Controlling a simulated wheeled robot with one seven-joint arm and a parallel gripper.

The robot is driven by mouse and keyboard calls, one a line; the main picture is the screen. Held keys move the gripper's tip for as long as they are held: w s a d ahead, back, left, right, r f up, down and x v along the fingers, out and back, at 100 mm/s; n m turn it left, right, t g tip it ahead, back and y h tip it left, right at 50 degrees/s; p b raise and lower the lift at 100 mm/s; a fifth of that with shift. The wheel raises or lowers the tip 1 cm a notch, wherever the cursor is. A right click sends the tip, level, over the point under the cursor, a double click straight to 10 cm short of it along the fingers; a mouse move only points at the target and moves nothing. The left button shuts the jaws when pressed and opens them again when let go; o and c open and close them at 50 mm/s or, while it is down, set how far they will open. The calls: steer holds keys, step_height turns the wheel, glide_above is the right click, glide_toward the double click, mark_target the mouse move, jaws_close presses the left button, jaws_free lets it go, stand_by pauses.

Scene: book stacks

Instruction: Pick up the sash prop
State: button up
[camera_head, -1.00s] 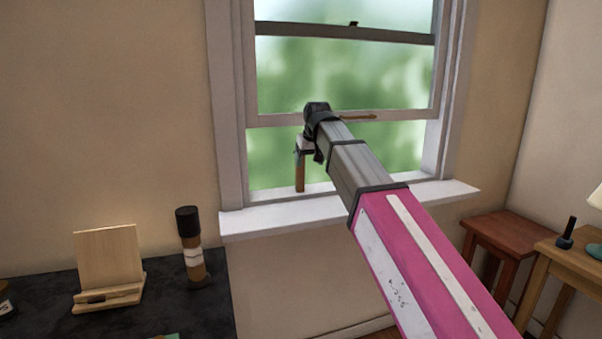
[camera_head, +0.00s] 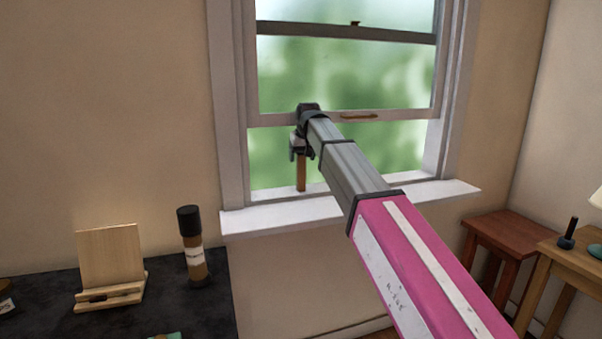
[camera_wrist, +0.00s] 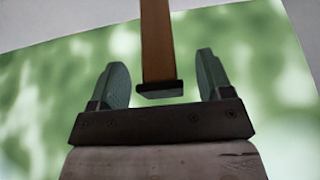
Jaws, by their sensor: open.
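The sash prop (camera_head: 301,174) is a brown wooden stick standing upright on the white window sill, under the raised lower sash. It also shows in the wrist view (camera_wrist: 157,42), with a dark cap at its near end, between the two fingers. My gripper (camera_head: 299,152) is at the prop's upper part in the head view. In the wrist view my gripper (camera_wrist: 165,82) is open, one green-grey finger on each side of the prop with a gap on both sides. In the head view, the prop's top is hidden behind my gripper and wrist.
The window sill (camera_head: 400,194) juts out below. The lower sash rail (camera_head: 400,114), with a wooden handle (camera_head: 359,116), is just above. Small tables (camera_head: 497,232) stand at right.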

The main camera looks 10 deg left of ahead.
steer(key=c, duration=1.3)
steer(key=shift+r, duration=0.15)
